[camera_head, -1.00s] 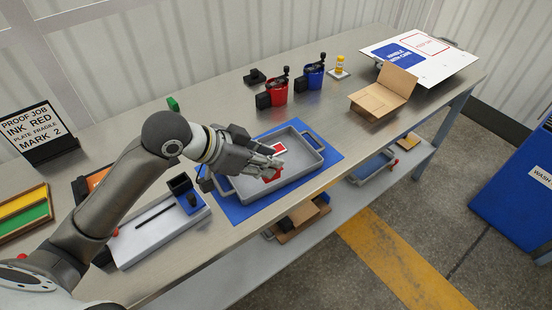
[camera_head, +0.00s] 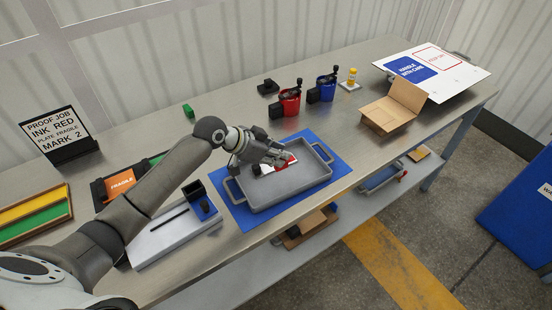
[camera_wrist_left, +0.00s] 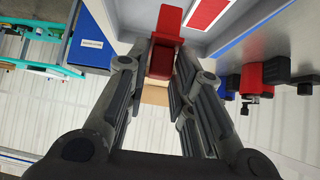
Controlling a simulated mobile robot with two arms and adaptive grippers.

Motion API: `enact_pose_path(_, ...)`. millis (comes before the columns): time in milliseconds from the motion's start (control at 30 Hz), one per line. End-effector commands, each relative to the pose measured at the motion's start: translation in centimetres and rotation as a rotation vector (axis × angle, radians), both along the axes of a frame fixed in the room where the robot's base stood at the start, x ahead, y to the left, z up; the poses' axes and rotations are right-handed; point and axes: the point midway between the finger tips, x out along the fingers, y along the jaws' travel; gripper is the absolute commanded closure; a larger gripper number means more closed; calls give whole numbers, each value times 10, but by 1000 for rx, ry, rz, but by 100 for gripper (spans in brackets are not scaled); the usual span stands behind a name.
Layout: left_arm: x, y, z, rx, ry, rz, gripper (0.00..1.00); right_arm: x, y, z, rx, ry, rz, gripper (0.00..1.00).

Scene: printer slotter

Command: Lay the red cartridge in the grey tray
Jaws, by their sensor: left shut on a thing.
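The red cartridge (camera_wrist_left: 168,40) is between the fingertips of my left gripper (camera_wrist_left: 163,65) in the wrist view. In the head view my left gripper (camera_head: 275,158) is over the far left part of the grey tray (camera_head: 290,191). The cartridge is hard to make out there, close to a red and white card. The tray sits on a blue mat (camera_head: 246,217). The card (camera_wrist_left: 210,12) also shows on the tray in the wrist view. I cannot tell whether the cartridge touches the tray floor. My right gripper is out of view.
Red (camera_head: 290,101) and blue (camera_head: 326,88) pots stand behind the tray. An open cardboard box (camera_head: 388,115) stands to the right. A grey slotted fixture (camera_head: 175,235) lies left of the tray. A sign (camera_head: 55,135) stands at the far left.

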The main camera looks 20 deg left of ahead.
Motion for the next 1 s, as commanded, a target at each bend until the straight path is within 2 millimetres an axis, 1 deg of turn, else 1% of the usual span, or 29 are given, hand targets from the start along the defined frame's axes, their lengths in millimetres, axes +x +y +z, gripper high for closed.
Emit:
enact_pose_path(33, 4, 1, -3, -2, 1, 1, 100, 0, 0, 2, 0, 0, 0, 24)
enact_pose_path(267, 12, 5, -14, -1, -1, 0, 100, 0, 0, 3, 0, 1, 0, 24)
enact_pose_path(300, 15, 5, -18, -1, 0, 1, 100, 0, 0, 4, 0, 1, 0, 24)
enact_pose_path(333, 13, 5, -22, -2, 6, 1, 100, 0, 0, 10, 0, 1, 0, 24)
enact_pose_path(400, 12, 5, -33, 0, 5, 1, 100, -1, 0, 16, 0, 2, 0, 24)
enact_pose_path(500, 13, 5, -43, 1, 1, 0, 100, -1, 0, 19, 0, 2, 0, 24)
enact_pose_path(600, 13, 6, -47, 0, -2, 0, 100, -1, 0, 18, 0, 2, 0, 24)
enact_pose_path(800, 13, 6, -47, 1, -1, 0, 100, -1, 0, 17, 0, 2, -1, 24)
enact_pose_path(933, 13, 6, -52, 1, -1, 0, 100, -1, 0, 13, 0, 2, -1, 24)
enact_pose_path(967, 13, 6, -50, 1, -1, 0, 74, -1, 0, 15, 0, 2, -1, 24)
enact_pose_path(1000, 13, 6, -50, 1, -1, 0, 69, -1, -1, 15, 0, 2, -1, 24)
